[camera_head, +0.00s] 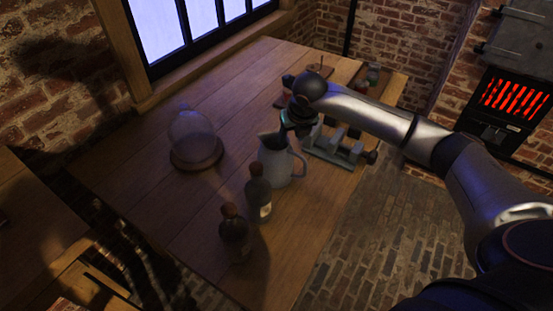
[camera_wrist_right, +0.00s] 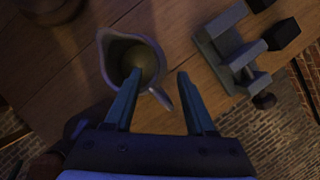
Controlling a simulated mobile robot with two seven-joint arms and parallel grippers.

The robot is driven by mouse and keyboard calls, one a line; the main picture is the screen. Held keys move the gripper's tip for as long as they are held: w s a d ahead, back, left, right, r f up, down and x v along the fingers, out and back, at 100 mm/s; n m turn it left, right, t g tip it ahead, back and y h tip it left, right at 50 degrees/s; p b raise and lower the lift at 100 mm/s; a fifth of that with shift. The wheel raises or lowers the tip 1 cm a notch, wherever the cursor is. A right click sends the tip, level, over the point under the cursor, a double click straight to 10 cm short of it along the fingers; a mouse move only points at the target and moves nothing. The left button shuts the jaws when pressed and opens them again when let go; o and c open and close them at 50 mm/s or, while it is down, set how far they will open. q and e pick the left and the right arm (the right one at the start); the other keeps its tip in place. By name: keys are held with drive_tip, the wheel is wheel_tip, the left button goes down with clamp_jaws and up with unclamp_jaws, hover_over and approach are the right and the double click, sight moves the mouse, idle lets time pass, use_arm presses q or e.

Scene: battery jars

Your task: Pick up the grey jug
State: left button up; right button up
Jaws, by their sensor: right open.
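The grey jug (camera_head: 276,165) stands upright on the wooden table, its handle towards the right. My right gripper (camera_head: 299,127) is above and just behind the jug in the head view. In the right wrist view, I look down into the open mouth of the jug (camera_wrist_right: 133,62). The fingers of my right gripper (camera_wrist_right: 159,74) are spread apart, and the jug handle shows between them in the picture. The left finger overlaps the jug's edge in the picture; I cannot tell whether it touches. My left gripper is not in view.
Two dark bottles (camera_head: 259,196) (camera_head: 234,238) stand in front of the jug. A glass dome on a round base (camera_head: 194,140) is to the left. A grey metal vice-like device (camera_head: 335,147) is close on the right. The table's (camera_head: 120,170) left part is clear.

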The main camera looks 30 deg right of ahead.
sight(289, 141)
drive_tip(key=shift+x, duration=1.9)
drive_tip(key=shift+w, duration=0.1)
drive_tip(key=shift+r, duration=0.1)
drive_tip(key=shift+c, duration=0.4)
clamp_jaws()
